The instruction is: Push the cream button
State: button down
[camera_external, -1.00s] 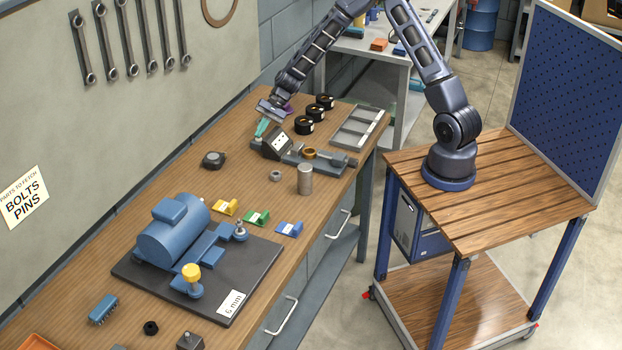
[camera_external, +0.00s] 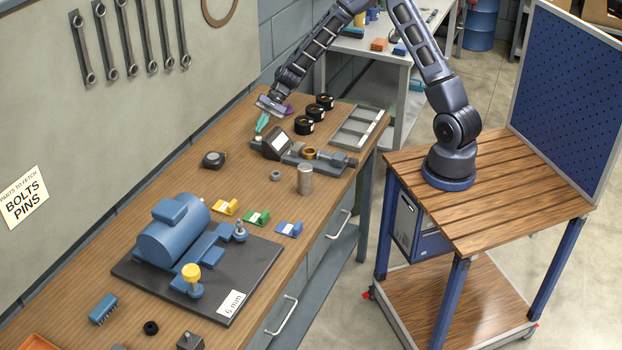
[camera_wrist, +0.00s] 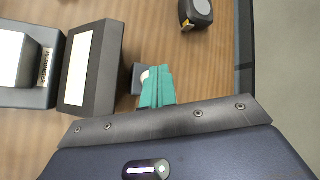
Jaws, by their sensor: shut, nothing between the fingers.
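The cream button (camera_wrist: 145,75) shows in the wrist view as a small pale disc on a small dark block, partly hidden by my fingertips. In the external view the button (camera_external: 257,140) is a tiny pale spot at the left side of a dark box with a pale panel (camera_external: 276,144). My gripper (camera_external: 260,126) has teal fingers, shut and empty, pointing down just above the button. In the wrist view my gripper (camera_wrist: 156,72) overlaps the button's right side. A small gap shows between them in the external view.
A dark tape measure (camera_external: 214,159) lies left of the button. A grey vise-like fixture (camera_external: 315,161) adjoins the box on the right. Several black rings (camera_external: 304,125) and a grey tray (camera_external: 357,127) stand beyond. A metal cylinder (camera_external: 305,180) stands nearer.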

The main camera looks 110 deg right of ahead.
jog(key=shift+r, duration=2.85)
jog(key=s+a+r+n+g, duration=0.1)
jog(key=s+a+r+n, duration=0.3)
jog(key=a, duration=0.5)
jog(key=s+a+r+n+g+h, duration=0.1)
jog(key=s+a+r+n+g, duration=0.1)
jog(key=a+r+n, duration=0.5)
jog(key=s+a+r+g, duration=0.1)
jog(key=s+a+r, duration=0.25)
jog(key=a, duration=0.75)
jog(key=s+a+r+n+h, duration=0.1)
jog(key=s+a+r+n, duration=0.1)
jog(key=s, duration=0.6)
jog(key=s+a+r+n+h, duration=0.1)
jog(key=s+a+r+n, duration=0.2)
jog(key=s+a+n, duration=0.2)
jog(key=s+a+r+n+h, duration=0.1)
jog(key=s+a+r+n, duration=0.1)
jog(key=s, duration=1)
jog(key=shift+a+r+n, duration=0.15)
jog(key=shift+a+n, duration=0.65)
jog(key=shift+a, duration=0.15)
